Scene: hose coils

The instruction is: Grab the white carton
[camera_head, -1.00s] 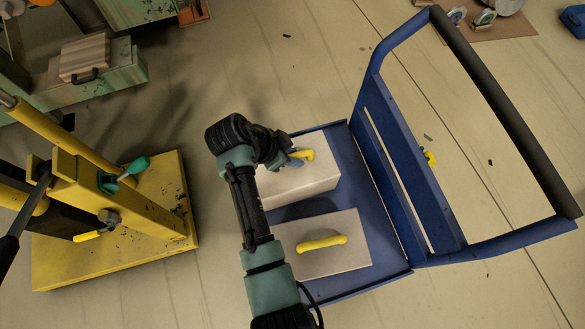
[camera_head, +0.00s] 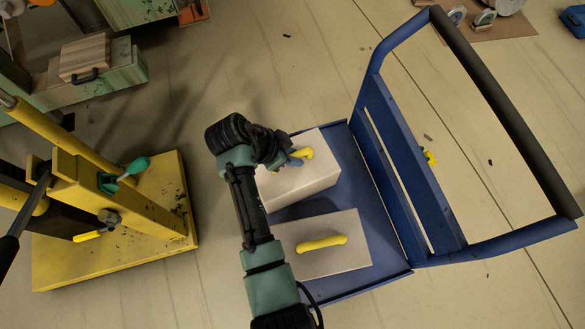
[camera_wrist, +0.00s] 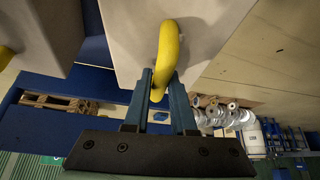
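A white carton (camera_head: 308,181) with a yellow handle (camera_head: 304,155) is at the far end of a blue cart's deck (camera_head: 379,230). In the wrist view the carton (camera_wrist: 126,38) fills the upper middle, with its curved yellow handle (camera_wrist: 168,50) running down between the fingers. My gripper (camera_head: 297,160) is at this handle; in the wrist view its fingers (camera_wrist: 163,78) sit close on both sides of it and look shut on it. Whether the carton is clear of the deck cannot be told.
A second pale box (camera_head: 345,262) with a yellow handle lies nearer on the deck. The cart's blue push frame with black bar (camera_head: 505,105) rises at right. A yellow machine (camera_head: 130,205) stands at left. Floor between is clear.

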